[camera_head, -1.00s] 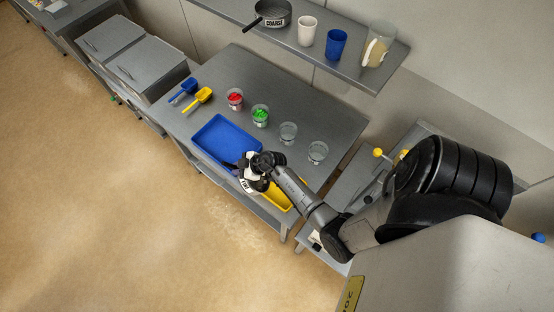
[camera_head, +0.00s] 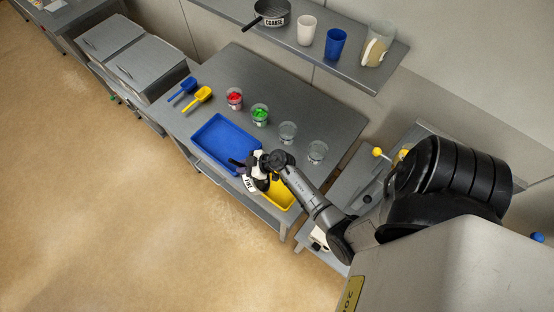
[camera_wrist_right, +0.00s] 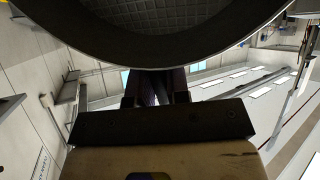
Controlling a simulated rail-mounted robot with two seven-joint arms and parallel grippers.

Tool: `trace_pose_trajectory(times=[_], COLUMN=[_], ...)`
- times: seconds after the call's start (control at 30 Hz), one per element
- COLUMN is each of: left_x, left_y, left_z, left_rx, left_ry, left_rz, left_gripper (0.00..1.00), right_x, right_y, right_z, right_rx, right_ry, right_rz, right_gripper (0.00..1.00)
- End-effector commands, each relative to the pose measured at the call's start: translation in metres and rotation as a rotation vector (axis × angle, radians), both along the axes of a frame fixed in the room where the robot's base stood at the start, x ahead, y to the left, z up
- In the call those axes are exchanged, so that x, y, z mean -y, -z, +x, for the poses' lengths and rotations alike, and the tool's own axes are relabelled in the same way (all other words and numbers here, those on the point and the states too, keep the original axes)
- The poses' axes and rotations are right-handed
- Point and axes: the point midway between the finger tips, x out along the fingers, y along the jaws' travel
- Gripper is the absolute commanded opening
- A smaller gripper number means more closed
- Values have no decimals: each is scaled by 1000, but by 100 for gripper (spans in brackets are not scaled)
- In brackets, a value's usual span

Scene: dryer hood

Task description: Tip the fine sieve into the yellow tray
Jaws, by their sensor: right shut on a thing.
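My right gripper (camera_head: 256,163) is shut on the fine sieve. The sieve's white FINE label (camera_head: 250,184) shows below the gripper, turned on its side, so the sieve looks tilted. In the right wrist view the sieve's dark round wall and mesh (camera_wrist_right: 170,22) fill the top, beyond the gripper's fingers (camera_wrist_right: 156,88). The yellow tray (camera_head: 281,195) lies at the table's front edge, partly hidden by my right arm and the sieve. The sieve is at the tray's left end; I cannot tell its height. Any contents are not visible. My left gripper is not in view.
A blue tray (camera_head: 222,133) lies left of the yellow one. The shelf holds the coarse sieve (camera_head: 272,14), cups and a jug (camera_head: 377,46).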

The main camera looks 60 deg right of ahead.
Motion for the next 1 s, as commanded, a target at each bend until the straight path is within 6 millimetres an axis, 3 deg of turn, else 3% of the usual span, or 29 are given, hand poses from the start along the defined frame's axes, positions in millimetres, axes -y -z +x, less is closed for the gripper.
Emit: trace_pose_trajectory(times=[0.33, 1.0], left_x=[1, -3], left_y=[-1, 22], left_z=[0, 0], left_rx=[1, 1], left_ry=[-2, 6], left_rz=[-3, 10], left_gripper=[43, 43], right_x=[4, 11], right_y=[-7, -1], right_z=[-5, -16], right_rx=[44, 115], right_ry=[1, 4], right_rz=[24, 68], right_gripper=[0, 0])
